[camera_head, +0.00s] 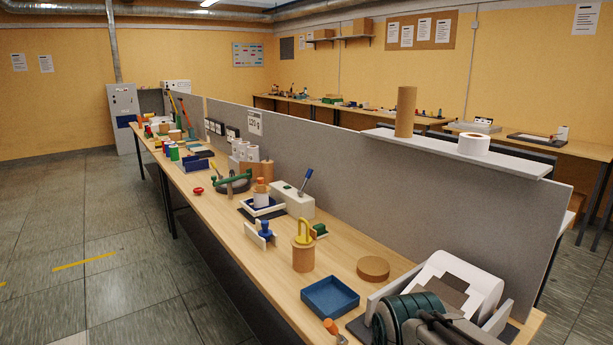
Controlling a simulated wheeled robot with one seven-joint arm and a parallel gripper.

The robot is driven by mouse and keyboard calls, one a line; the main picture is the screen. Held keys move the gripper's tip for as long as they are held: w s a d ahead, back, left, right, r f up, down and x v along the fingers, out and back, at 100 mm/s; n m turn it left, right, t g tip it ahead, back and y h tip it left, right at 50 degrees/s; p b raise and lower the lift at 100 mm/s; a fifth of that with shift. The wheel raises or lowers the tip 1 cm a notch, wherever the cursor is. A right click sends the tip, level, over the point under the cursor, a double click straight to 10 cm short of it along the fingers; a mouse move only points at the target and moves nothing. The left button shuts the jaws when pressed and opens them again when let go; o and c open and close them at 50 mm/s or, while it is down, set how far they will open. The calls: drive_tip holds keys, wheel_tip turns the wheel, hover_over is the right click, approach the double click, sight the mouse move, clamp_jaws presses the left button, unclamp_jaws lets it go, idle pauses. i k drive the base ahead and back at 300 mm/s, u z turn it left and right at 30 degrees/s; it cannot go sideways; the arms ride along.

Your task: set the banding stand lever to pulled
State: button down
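A pale box-shaped stand (292,201) sits on the long bench against the grey partition, in the middle of the view. A lever with a blue grip (305,181) rises from its top and leans to the upper right. This looks like the banding stand, but I see no label to confirm it. Its base is partly hidden by things in front. Dark green and grey rounded parts at the bottom right may be my arm, but I cannot tell.
In front stand a blue tray (330,297), a brown cylinder with a yellow handle (303,256), a round brown disc (373,269) and a white roll holder (460,283). A green curved tool (237,181) lies left of the stand. The floor (110,255) left of the bench is clear.

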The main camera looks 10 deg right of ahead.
sight(300, 193)
drive_tip(key=u, duration=0.35)
drive_tip(key=k, duration=0.85)
drive_tip(key=u, duration=0.6)
drive_tip(key=k, duration=0.5)
drive_tip(key=u, duration=0.5)
drive_tip(key=i, duration=2.8)
drive_tip(key=z, duration=0.9)
drive_tip(key=i, duration=1)
drive_tip(key=z, duration=1.4)
drive_tip(key=i, duration=0.5)
drive_tip(key=z, duration=0.4)
